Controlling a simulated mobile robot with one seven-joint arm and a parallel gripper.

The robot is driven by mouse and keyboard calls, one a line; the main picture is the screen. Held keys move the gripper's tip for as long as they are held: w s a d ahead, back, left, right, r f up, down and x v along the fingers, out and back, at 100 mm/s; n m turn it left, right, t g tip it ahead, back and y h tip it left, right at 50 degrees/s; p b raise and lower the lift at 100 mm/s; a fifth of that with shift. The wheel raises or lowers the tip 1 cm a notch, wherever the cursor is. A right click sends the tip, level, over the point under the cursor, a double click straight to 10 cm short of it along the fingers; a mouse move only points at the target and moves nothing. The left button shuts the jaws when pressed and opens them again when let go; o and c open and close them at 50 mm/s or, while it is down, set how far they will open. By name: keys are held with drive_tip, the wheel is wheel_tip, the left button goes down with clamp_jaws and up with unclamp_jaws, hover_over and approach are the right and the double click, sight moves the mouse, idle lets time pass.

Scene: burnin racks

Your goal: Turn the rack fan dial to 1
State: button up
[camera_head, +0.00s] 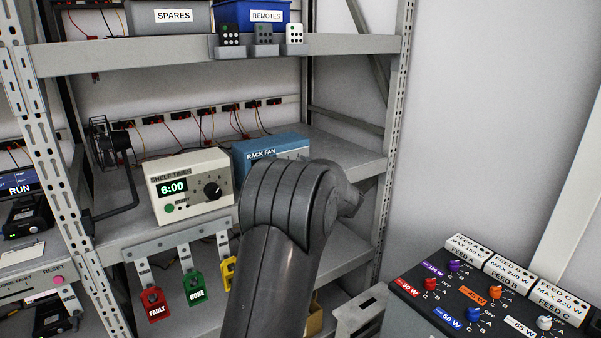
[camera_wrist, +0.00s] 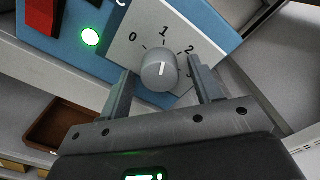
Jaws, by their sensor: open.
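The rack fan is a blue box (camera_head: 272,147) on the middle shelf in the head view. My arm hides most of its front, and my gripper is hidden there. In the wrist view its grey dial (camera_wrist: 159,71) sits on a pale plate marked 0, 1 and 2; a further mark is partly covered by the right finger. The dial's white line stands nearly upright in the picture, in line with the 1 above it. My gripper (camera_wrist: 163,90) is open, with one finger on each side of the dial. Gaps show between the fingers and the knob.
A lit green lamp (camera_wrist: 90,37) and a red switch (camera_wrist: 41,15) are left of the dial. The shelf timer (camera_head: 190,186) stands left of the fan. Coloured tags, including FAULT (camera_head: 154,303), hang below the shelf edge. A feed panel (camera_head: 470,312) is at lower right.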

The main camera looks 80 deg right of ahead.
drive_tip(key=v, duration=1)
drive_tip(key=shift+s+a, duration=0.25)
